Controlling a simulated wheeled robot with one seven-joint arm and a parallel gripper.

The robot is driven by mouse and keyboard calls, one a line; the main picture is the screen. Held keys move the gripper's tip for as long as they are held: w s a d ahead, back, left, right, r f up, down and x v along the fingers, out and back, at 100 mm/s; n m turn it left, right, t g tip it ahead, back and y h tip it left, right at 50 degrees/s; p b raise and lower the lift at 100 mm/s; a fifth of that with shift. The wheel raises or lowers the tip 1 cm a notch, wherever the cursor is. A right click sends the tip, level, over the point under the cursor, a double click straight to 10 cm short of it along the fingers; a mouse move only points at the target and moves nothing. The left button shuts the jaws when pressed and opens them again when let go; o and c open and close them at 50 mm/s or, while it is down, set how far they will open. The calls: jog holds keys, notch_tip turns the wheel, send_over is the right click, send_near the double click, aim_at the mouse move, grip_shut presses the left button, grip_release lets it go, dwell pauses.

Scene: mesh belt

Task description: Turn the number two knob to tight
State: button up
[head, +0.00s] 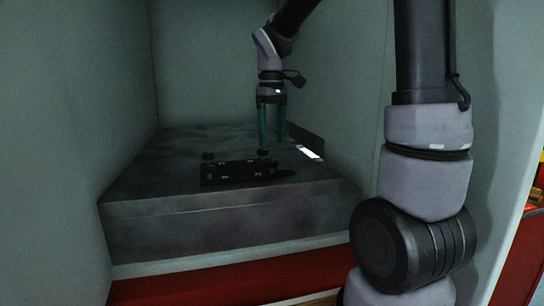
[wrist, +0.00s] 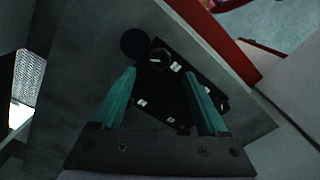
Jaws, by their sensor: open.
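A black panel (head: 240,172) lies on the dark grey surface, and it also shows in the wrist view (wrist: 165,92). It carries small white labels, too small to read. A round dark knob (wrist: 159,59) with a light mark sits near its upper end in the wrist view. Another dark knob shape (wrist: 222,103) is partly hidden by the right finger. In the head view a small knob (head: 208,155) stands at the panel's left. I cannot tell which knob is number two. My gripper (head: 271,142) is open, with teal fingers pointing down above the panel's right part, holding nothing visible.
The grey metal surface (head: 150,190) sits in a recess between pale walls (head: 200,60). A bright strip (head: 308,152) lies right of the panel. A dark round disc (wrist: 134,42) is beside the panel. A red band (head: 220,277) runs below the front edge. The surface left of the panel is clear.

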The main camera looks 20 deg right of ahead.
aim_at(272, 160)
notch_tip(272, 160, down, 6)
jog(key=shift+f, duration=0.1)
grip_shut()
dwell(0.4)
jog(key=shift+m, duration=0.4)
jog(key=m, duration=0.5)
jog(key=shift+m, duration=0.3)
jog(key=m, duration=0.6)
jog(key=shift+m, duration=0.3)
grip_release()
